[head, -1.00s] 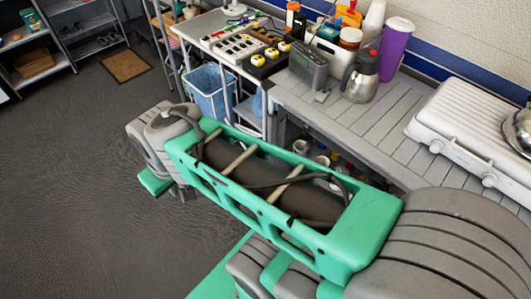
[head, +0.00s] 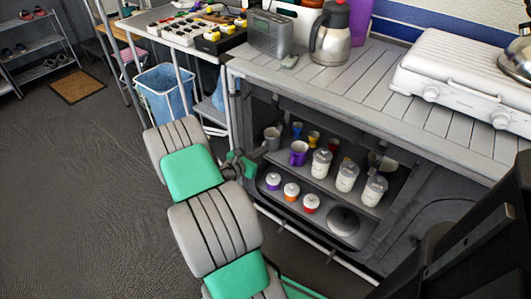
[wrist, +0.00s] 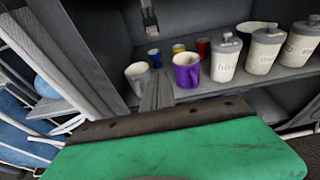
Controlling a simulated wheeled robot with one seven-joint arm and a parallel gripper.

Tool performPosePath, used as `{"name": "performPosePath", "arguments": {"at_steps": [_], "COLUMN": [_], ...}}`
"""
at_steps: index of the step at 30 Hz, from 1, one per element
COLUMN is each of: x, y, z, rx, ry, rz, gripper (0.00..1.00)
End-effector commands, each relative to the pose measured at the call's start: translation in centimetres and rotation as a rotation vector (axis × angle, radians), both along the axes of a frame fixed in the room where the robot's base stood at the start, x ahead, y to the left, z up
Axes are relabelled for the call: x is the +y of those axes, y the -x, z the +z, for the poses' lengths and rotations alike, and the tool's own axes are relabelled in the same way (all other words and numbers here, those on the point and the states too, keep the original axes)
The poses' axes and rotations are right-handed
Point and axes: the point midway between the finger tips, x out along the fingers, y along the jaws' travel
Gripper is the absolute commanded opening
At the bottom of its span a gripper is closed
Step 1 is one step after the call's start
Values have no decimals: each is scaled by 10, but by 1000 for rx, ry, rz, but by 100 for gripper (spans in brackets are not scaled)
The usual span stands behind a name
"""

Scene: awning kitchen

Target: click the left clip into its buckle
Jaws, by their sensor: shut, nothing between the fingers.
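In the wrist view, my gripper (wrist: 157,78) is shut and empty. Its narrow grey fingers point into the open shelf unit. A grey strap with a small buckle-like fitting (wrist: 149,22) hangs at the top of that view, beyond the fingertips and apart from them. I cannot tell whether this fitting is the left clip or its buckle, and I make out no matching part. In the head view, my gripper (head: 241,163) is small and partly hidden by my arm, at the left end of the shelves. The clip and buckle are too small to tell there.
The shelves hold a purple mug (wrist: 187,70), a grey mug (wrist: 138,76) and several white lidded jars (wrist: 227,58) close by. A blue bin (head: 168,95) stands left of the counter (head: 390,105).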

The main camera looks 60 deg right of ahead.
Motion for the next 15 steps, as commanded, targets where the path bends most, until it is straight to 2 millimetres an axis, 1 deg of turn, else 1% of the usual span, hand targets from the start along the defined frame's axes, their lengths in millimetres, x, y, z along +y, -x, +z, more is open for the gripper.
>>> {"name": "performPosePath", "arguments": {"at_steps": [3,11,12,13,15], "x": [-23,-77,-83,-81,-79], "y": [6,14,14,12,12], "z": [-9,-25,-22,-11,1], "rx": [-4,-5,-6,-8,-8], "ry": [0,-1,1,2,1], "rz": [-6,-6,-4,-1,0], "gripper": [0,0,0,0,0]}}
